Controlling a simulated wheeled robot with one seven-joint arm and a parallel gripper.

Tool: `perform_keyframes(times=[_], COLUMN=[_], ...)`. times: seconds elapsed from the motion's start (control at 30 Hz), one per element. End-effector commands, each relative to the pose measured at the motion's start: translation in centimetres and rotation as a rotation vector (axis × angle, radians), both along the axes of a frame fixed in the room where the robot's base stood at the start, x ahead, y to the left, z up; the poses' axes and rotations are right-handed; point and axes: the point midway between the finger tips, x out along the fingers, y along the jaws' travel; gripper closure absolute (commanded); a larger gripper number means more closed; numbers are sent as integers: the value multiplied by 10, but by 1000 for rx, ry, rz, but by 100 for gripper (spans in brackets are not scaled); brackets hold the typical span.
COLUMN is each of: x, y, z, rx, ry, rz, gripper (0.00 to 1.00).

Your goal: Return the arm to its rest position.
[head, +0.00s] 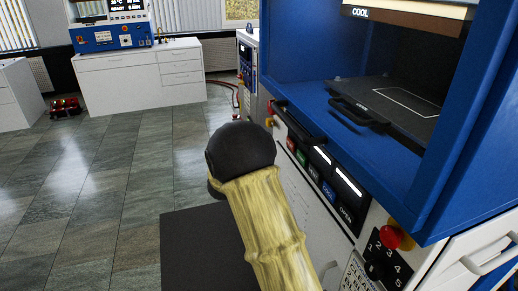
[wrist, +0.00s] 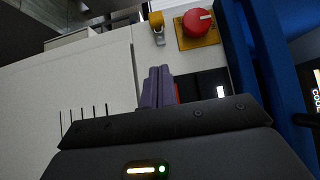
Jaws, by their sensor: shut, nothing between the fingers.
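My gripper (wrist: 158,88) shows in the wrist view with its two grey-purple fingers together and nothing between them. It points toward the pale front of the press (wrist: 95,75), with the fingertips below a red knob on a yellow plate (wrist: 197,22). I cannot tell whether the fingers touch the panel. In the head view my arm, in a yellowish cover with a black rounded joint, reaches up the middle in front of the blue press (head: 315,92). The fingers are not visible there.
The open press bay holds a black tray (head: 395,108) with a handle. Below it are lit control buttons (head: 315,175) and a red stop knob (head: 392,237). A white cabinet (head: 140,78) with a blue instrument (head: 100,38) stands at the back. The tiled floor (head: 100,170) at left is clear.

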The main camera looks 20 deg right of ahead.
Motion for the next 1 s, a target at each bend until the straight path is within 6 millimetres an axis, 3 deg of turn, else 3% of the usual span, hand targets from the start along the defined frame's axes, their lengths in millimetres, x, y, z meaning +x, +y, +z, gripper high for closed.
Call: perform_keyframes(times=[0.37,0.63,0.87,1.0], x=[-1,-16,-76,-134], y=[-4,25,64,82], z=[0,-13,-41,-60], rx=[-4,-97,-294,-446], ry=[27,383,795,1031], rz=[14,308,696,942], gripper=[100,100,100,100])
